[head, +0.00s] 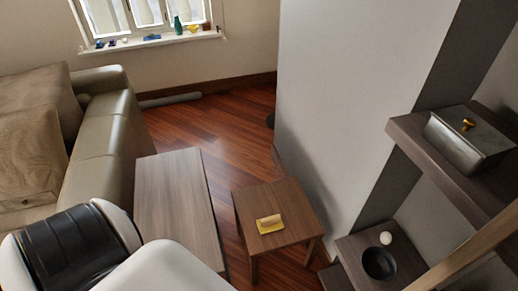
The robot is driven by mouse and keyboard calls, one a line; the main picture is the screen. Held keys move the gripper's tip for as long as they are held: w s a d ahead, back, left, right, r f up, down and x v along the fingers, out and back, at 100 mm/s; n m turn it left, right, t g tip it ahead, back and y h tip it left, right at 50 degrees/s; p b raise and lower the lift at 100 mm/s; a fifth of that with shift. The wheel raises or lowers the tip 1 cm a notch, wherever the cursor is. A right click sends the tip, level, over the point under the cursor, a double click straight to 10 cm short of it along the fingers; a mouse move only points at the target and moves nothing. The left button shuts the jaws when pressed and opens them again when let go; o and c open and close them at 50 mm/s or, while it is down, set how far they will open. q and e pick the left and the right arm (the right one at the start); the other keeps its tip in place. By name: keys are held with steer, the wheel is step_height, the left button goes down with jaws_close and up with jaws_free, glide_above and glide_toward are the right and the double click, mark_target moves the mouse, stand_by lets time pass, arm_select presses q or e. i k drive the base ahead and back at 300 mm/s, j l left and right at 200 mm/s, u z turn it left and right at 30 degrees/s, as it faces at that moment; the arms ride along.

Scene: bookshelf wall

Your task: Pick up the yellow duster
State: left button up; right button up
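A yellow duster (270,228) lies on the top of a small square wooden side table (295,204), near the middle of the view. A small pale tan block (269,220) rests on the duster or is part of it; I cannot tell which. Part of my own white and black arm fills the lower left corner. No gripper of mine shows in the head view.
A long low wooden table (175,195) stands left of the side table, with a narrow gap. A beige sofa (108,130) is further left. A wall (330,90) and shelves with a metal box (465,145) and a dark bowl (379,263) are at right.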

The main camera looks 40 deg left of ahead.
mark_target(273, 223)
steer(key=u, duration=1.1)
